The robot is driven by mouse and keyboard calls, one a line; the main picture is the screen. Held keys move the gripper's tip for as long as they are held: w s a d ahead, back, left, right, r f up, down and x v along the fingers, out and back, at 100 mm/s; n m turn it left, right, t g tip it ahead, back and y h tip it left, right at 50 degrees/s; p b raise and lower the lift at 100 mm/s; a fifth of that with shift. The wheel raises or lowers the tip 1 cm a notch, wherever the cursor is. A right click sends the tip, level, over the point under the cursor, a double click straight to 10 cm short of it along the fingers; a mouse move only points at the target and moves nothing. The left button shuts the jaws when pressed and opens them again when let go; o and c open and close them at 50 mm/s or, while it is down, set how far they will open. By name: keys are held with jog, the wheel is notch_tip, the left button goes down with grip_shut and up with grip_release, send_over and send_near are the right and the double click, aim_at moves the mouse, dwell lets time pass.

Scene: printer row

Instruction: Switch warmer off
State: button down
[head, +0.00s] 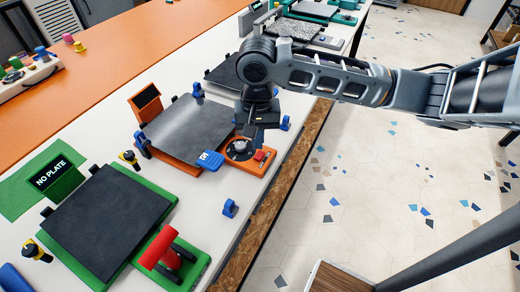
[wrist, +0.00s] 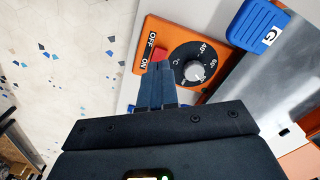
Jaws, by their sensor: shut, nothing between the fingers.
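The warmer is an orange unit with a dark flat plate (head: 190,128). Its orange control box (head: 238,166) stands at the bench's front edge. The box carries a red switch (head: 260,155), which also shows in the wrist view (wrist: 161,53) beside the printed words OFF and ON. Next to it is a black dial with a grey knob (wrist: 194,71). My gripper (head: 252,140) is over the box. In the wrist view its shut fingers (wrist: 160,68) end at the switch and hide part of it. I cannot tell whether they touch it, or which way it is set.
A green unit with a dark plate (head: 105,220) and a red handle (head: 158,248) stands nearer, at left. Further units line the bench behind. Open tiled floor (head: 380,200) lies to the right.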

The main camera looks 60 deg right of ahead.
jog(key=shift+r+p, duration=1.5)
jog(key=shift+p, duration=0.75)
jog(key=shift+f, duration=0.1)
